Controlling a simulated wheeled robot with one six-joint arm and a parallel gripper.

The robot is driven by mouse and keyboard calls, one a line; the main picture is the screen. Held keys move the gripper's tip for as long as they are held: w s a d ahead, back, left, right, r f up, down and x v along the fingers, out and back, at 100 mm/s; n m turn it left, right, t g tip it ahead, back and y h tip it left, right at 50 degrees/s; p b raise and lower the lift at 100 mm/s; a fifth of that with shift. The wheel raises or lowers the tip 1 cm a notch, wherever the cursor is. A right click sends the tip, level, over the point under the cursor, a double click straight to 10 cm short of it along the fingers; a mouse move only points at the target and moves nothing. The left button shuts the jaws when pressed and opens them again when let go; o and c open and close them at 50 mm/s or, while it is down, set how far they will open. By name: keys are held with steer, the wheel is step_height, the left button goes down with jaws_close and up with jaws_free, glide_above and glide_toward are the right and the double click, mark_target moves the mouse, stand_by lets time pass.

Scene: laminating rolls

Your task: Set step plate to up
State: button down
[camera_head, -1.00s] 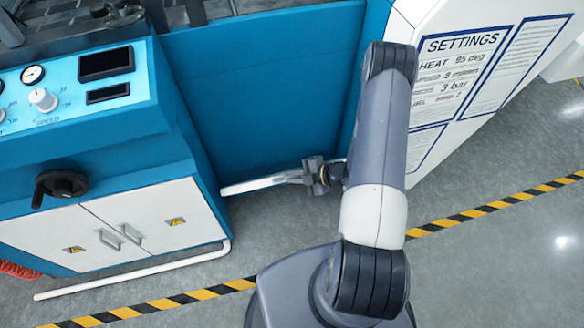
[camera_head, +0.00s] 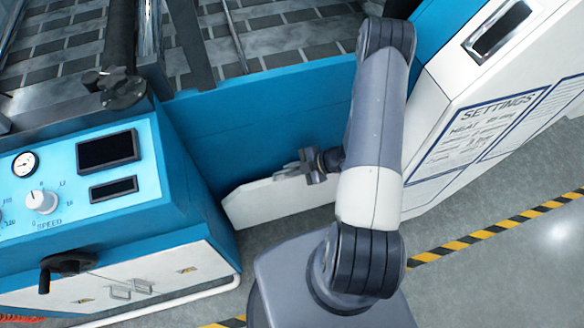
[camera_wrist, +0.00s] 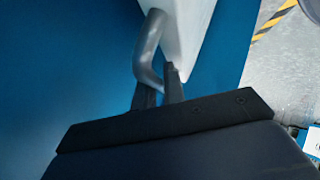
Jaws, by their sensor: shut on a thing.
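The step plate (camera_head: 265,203) is a white panel low on the front of the blue machine. In the head view its broad face shows and it looks tilted up; I cannot tell whether it is fully upright. My gripper (camera_head: 309,165) is at its right upper part. In the wrist view the plate (camera_wrist: 190,35) is a white wedge against blue, with a grey bent handle (camera_wrist: 150,45) on it. My gripper (camera_wrist: 158,90) is shut on this handle, one dark finger on each side. The plate's hinge is not clearly visible.
A blue console with a speed knob (camera_head: 41,201) and a hand crank (camera_head: 66,266) stands at the left. A white settings panel (camera_head: 480,135) stands at the right. A white rail (camera_head: 180,287) runs low before the cabinet. The grey floor bears a yellow-black stripe (camera_head: 495,228).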

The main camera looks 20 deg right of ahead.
steer(key=shift+w, duration=0.15)
steer(key=c, duration=1.5)
jaws_free()
steer(key=shift+d, duration=0.1)
steer(key=v, duration=0.7)
steer(key=shift+r+p, duration=0.25)
steer(key=shift+p, duration=0.05)
steer(key=shift+d, duration=0.1)
steer(key=shift+c, duration=0.3)
